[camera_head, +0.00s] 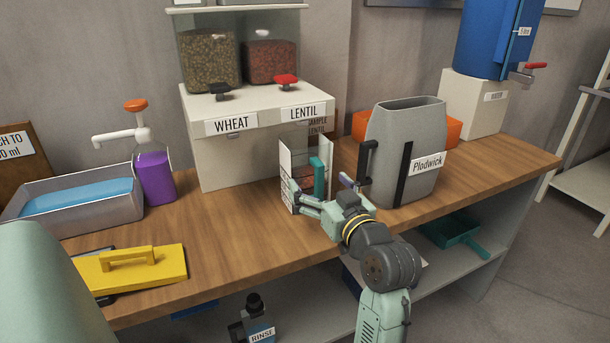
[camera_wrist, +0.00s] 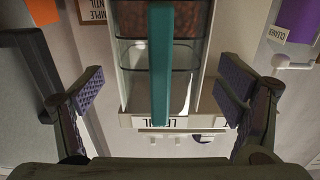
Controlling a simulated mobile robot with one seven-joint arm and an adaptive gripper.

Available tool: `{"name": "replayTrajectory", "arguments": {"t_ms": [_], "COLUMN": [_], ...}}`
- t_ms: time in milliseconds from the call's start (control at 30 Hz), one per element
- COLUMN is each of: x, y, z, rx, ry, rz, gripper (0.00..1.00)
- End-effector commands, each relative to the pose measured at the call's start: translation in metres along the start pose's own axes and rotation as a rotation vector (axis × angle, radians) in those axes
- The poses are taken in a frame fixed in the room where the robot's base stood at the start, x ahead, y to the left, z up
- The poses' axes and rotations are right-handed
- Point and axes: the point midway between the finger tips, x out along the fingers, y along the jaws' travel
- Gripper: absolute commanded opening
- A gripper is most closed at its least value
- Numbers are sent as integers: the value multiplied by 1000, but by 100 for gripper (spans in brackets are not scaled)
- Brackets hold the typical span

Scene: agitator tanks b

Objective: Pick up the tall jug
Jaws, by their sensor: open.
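A tall, clear, box-shaped jug (camera_head: 289,163) with pale sides and a teal upright handle (camera_head: 320,178) stands on the bench before the lentil dispenser. Red-brown lentils show inside it. My gripper (camera_head: 318,184) is open at its near side, with nothing held. In the wrist view the teal handle (camera_wrist: 160,70) lies between the two spread purple-padded fingers, apart from both. A grey jug (camera_head: 420,135) with a dark handle, labelled Plodwick, stands just right of my gripper. My gripper hides part of the clear jug's lower front.
The wheat and lentil dispenser (camera_head: 240,160) stands behind the clear jug. An orange box (camera_head: 452,130) sits behind the grey jug. A purple pump bottle (camera_head: 154,175), a blue-filled tray (camera_head: 110,212) and a yellow float (camera_head: 140,268) are left. Bench wood between float and gripper is clear.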

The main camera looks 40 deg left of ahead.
Motion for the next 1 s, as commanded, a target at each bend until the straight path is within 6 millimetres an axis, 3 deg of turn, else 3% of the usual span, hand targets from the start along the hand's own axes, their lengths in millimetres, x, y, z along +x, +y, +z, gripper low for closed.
{"name": "replayTrajectory", "arguments": {"t_ms": [300,600,1000], "x": [43,47,47], "y": [0,0,0], "z": [4,6,6], "rx": [-1,-1,-1], "ry": [-1,0,0], "rz": [-1,0,0], "gripper": [98,97,70]}}
